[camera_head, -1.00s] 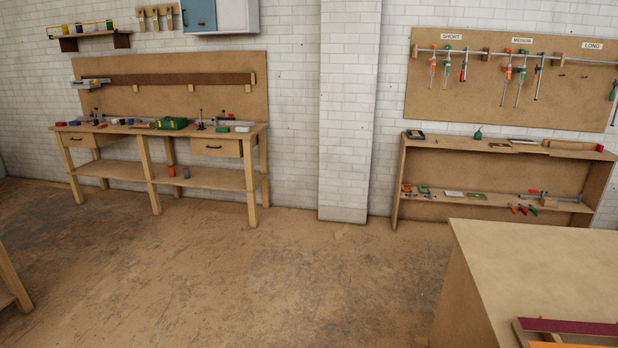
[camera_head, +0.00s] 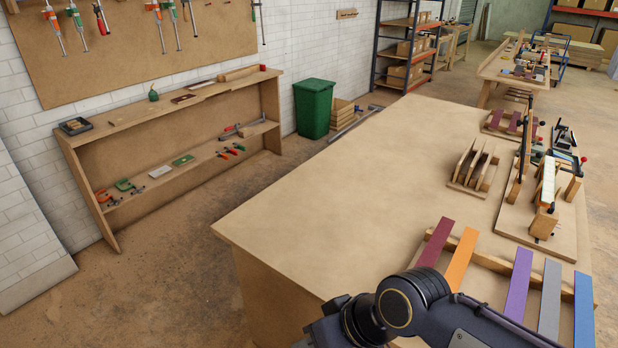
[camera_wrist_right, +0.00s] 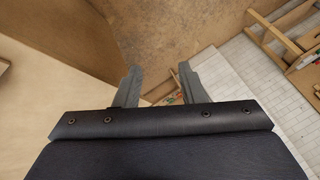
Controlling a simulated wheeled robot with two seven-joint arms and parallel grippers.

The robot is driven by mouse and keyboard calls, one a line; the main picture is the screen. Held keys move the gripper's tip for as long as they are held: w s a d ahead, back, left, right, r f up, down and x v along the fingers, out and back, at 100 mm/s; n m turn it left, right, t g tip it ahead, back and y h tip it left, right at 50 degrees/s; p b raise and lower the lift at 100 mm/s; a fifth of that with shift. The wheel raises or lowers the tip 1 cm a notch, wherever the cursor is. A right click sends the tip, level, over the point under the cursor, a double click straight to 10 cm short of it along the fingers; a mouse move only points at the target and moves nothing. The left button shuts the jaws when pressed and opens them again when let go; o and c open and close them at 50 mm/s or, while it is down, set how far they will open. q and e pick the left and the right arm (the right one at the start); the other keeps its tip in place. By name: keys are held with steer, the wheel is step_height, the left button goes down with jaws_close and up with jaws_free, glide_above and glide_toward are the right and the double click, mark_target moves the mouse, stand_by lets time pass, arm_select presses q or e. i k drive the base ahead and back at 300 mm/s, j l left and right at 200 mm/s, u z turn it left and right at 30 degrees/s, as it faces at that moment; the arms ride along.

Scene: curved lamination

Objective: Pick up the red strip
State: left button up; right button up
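The dark red strip (camera_head: 435,243) lies tilted across a wooden rack (camera_head: 487,258) near the front of the big table, leftmost in a row with an orange strip (camera_head: 460,258), a purple strip (camera_head: 518,284), a grey strip (camera_head: 550,297) and a blue strip (camera_head: 584,310). All lie apart. My right gripper (camera_wrist_right: 160,67) shows in the right wrist view with its two grey fingers apart and nothing between them; no strip shows there. In the head view a dark arm link of mine covers the area in front of the rack. My left gripper is not in view.
The table (camera_head: 330,195) is bare on its left half. Behind the strips stand a slotted wooden holder (camera_head: 468,183) and a clamping jig (camera_head: 545,222); more dark strips (camera_head: 503,122) lie farther back. A low shelf (camera_head: 170,165) and green bin (camera_head: 314,108) stand beyond the table.

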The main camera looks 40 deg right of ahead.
mark_target(427, 258)
steer(key=i+z, duration=0.1)
steer(key=z, duration=0.3)
steer(key=i+z, duration=0.1)
steer(key=z, duration=0.35)
steer(key=i+z, duration=0.1)
steer(key=z, duration=0.3)
steer(key=i+j+z, duration=0.1)
steer(key=z, duration=0.3)
steer(key=j+z, duration=0.1)
steer(key=z, duration=0.35)
steer(key=i+j+z, duration=0.1)
steer(key=z, duration=0.3)
steer(key=i+l+z, duration=0.1)
steer(key=z, duration=0.3)
steer(key=i+z, duration=0.4)
steer(key=k+j, duration=0.05)
